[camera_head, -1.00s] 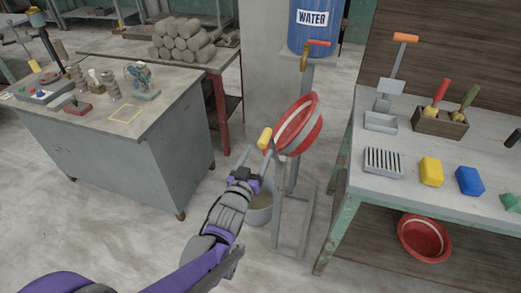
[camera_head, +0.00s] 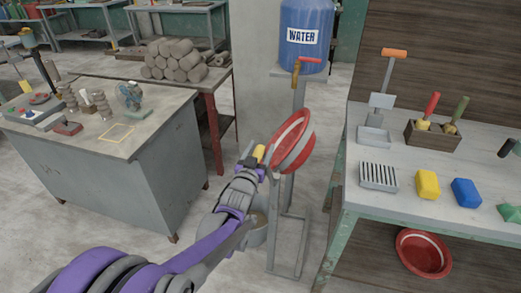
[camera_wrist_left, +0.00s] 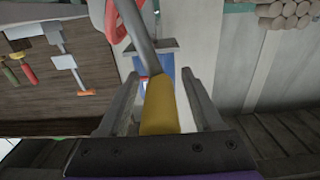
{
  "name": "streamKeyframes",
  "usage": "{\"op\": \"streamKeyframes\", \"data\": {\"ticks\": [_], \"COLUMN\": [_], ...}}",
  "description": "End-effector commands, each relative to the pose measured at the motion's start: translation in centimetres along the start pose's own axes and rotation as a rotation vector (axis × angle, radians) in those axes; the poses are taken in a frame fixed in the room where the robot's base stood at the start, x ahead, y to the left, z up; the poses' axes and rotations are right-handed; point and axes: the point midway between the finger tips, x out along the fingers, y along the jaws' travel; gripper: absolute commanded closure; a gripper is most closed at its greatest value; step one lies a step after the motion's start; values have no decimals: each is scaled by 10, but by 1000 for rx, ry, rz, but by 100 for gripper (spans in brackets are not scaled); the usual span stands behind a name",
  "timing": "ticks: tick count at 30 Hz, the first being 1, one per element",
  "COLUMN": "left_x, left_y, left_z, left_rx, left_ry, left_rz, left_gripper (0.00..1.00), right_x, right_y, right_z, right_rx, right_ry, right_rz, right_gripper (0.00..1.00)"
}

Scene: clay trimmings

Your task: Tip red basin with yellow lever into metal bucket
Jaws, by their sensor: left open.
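The red basin (camera_head: 293,142), with a pale band, sits tilted on a grey metal stand. Its yellow lever (camera_head: 258,153) sticks out to the left. My left gripper (camera_head: 254,158) is at the lever in the head view. In the left wrist view, the yellow lever handle (camera_wrist_left: 160,108) lies between the two open fingers of my left gripper (camera_wrist_left: 160,78), with visible space towards the right finger. Part of the red basin (camera_wrist_left: 118,18) shows at the top there. The metal bucket (camera_head: 257,234) stands on the floor below, partly hidden by my left arm. My right gripper is out of view.
A blue water barrel (camera_head: 305,35) with a red-handled tap stands behind the basin. A workbench (camera_head: 405,203) with tools and sponges is to the right, another red basin (camera_head: 423,253) beneath it. A grey table (camera_head: 90,165) is at the left.

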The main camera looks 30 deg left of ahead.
Motion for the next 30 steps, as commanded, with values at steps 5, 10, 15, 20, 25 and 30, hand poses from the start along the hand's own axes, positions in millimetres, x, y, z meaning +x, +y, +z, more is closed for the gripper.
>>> {"op": "streamKeyframes", "data": {"ticks": [5,10,15,20,25,30], "left_x": [0,0,0,0,0,0], "left_y": [0,0,0,0,0,0], "left_z": [0,0,0,0,0,0], "left_rx": [0,0,0,-1,-1,-1], "left_ry": [0,0,0,0,0,0], "left_rz": [0,0,0,0,0,0], "left_gripper": [33,56,87,100,100,100], "right_x": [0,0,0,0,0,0], "right_y": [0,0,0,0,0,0], "right_z": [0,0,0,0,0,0], "right_rx": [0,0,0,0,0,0], "right_ry": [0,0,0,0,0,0], "right_rz": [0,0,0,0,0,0], "right_gripper": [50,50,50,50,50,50]}}
